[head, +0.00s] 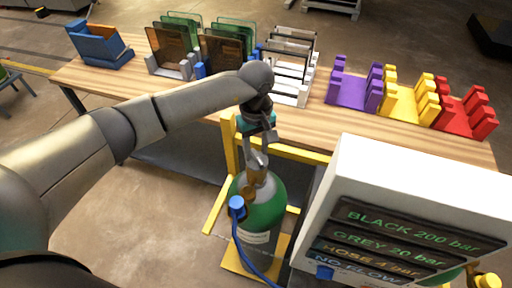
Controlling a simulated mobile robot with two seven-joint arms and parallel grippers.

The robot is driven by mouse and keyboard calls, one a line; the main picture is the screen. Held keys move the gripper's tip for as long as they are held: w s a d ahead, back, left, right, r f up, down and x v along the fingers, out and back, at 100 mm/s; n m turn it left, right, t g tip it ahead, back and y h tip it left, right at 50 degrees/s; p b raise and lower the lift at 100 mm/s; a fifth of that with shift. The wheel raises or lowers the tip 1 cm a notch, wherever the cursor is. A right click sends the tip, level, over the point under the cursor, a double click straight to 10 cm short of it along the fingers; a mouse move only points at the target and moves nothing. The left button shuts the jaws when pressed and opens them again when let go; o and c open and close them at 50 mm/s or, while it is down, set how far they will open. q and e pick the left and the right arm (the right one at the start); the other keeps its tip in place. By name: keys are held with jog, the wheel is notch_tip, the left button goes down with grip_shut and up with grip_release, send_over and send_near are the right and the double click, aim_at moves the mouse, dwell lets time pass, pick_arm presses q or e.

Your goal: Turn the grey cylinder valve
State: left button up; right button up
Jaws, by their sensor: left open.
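A green gas cylinder (266,212) with a grey top stands upright on a yellow stand (233,262). Brass valve fittings (252,186) sit on its top, with a blue knob (237,203) at their left and a blue hose running down. My left gripper (257,160) reaches down from above, open, with its fingers right at the valve fittings. The fingers hide part of the valve, and I cannot tell whether they touch it. My right gripper is not in view.
A white display box (400,185) stands close at right, reading "BLACK 200 bar", "GREY 20 bar", a hose line and "NO FLOW". A yellow knob (488,281) shows at lower right. Behind, a wooden table (310,122) holds coloured racks.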

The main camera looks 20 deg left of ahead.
pick_arm(q)
jog(key=shift+f, duration=0.35)
jog(key=shift+c, duration=0.3)
grip_shut()
